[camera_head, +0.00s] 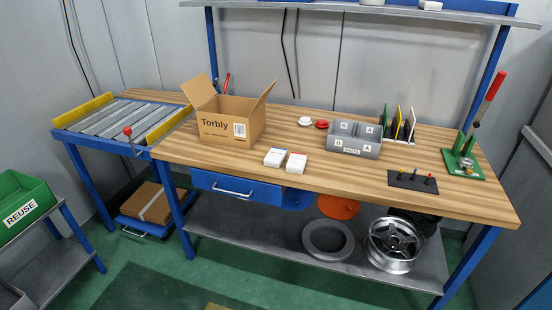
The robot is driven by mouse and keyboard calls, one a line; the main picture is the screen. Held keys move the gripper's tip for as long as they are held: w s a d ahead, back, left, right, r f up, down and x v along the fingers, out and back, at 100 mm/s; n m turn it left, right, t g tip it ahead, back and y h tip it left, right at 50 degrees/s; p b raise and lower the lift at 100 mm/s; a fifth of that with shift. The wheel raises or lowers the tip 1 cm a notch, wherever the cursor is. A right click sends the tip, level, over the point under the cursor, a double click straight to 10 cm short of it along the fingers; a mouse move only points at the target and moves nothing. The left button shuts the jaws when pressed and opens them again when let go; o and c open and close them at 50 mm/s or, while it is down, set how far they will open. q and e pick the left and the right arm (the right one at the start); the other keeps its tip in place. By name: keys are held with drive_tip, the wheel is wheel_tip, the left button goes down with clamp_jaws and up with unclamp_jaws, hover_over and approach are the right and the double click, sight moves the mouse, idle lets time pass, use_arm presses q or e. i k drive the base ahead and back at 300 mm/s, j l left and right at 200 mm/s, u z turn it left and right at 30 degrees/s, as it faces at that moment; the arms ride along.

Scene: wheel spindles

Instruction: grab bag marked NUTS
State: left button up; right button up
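No bag with a readable NUTS marking shows in the head view. Two small white packets lie side by side on the wooden workbench (370,198), in front of the open cardboard box. The left packet (275,157) has a dark label edge and the right packet (296,163) has a red one. Their print is too small to read. The cardboard box (222,132) is marked Torbly, and its inside is mostly hidden by its front wall. Neither of my grippers is in view.
A grey compartment bin (353,148), a black pin plate (411,181) and a green press with a red lever (463,166) stand on the right. A roller conveyor (125,118) adjoins the left. A green REUSE bin (20,208) is at far left. The bench's front middle is clear.

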sight(276, 156)
drive_tip(key=i+j+z, duration=0.15)
drive_tip(key=z, duration=0.8)
drive_tip(key=i+j+z, duration=0.35)
drive_tip(key=j, duration=0.3)
drive_tip(key=j+z, duration=0.2)
drive_tip(key=j, duration=0.15)
drive_tip(key=i, duration=0.05)
